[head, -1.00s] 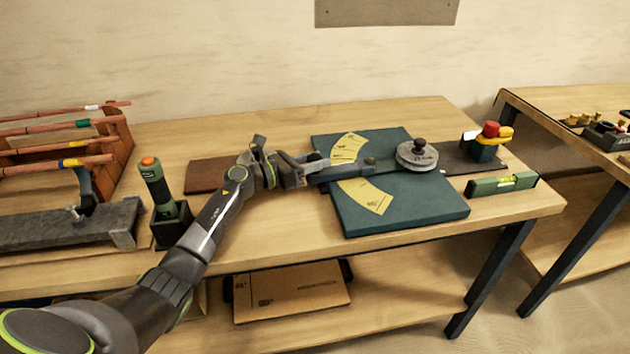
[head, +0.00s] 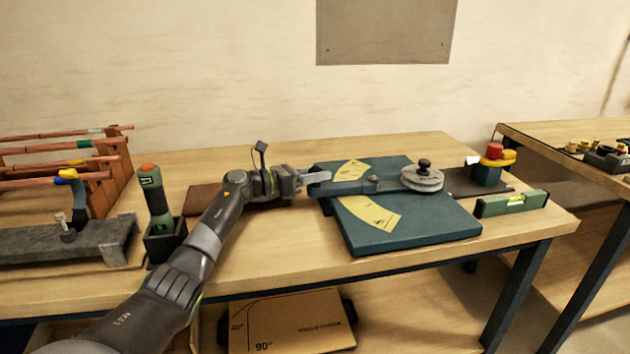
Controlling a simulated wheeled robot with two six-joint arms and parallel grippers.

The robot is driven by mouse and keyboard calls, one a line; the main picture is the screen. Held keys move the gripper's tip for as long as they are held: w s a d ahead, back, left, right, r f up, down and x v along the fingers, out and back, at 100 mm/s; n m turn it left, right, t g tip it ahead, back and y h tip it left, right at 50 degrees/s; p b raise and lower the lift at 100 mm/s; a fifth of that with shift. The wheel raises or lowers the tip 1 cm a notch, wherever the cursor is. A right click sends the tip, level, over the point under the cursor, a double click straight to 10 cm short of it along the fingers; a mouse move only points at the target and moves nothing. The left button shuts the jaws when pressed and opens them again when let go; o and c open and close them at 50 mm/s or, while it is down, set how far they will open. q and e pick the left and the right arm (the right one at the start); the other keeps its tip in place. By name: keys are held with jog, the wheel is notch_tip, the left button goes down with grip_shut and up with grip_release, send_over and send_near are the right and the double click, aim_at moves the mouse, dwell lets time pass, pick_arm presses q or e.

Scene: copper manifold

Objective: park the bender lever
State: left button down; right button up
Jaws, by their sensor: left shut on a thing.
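The bender stands on a teal plate (head: 425,230) on the workbench. Its round grey former (head: 422,179) with a dark knob is at the plate's right side. The bender lever (head: 350,187) extends left from the former, over the plate between two yellow scale stickers (head: 370,213). My left gripper (head: 308,179) is shut on the lever's left end, near the plate's left edge. The jaws partly hide that end. My right gripper is not in view.
A green tool (head: 155,193) stands in a dark holder left of my arm. A rack of copper pipes (head: 70,165) is at the far left. A green spirit level (head: 510,203) lies right of the plate. The bench front is mostly clear.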

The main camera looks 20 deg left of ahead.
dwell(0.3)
pick_arm(q)
jog(key=c, duration=0.9)
grip_release()
notch_tip(320, 180, up, 10)
jog(key=shift+f, duration=0.1)
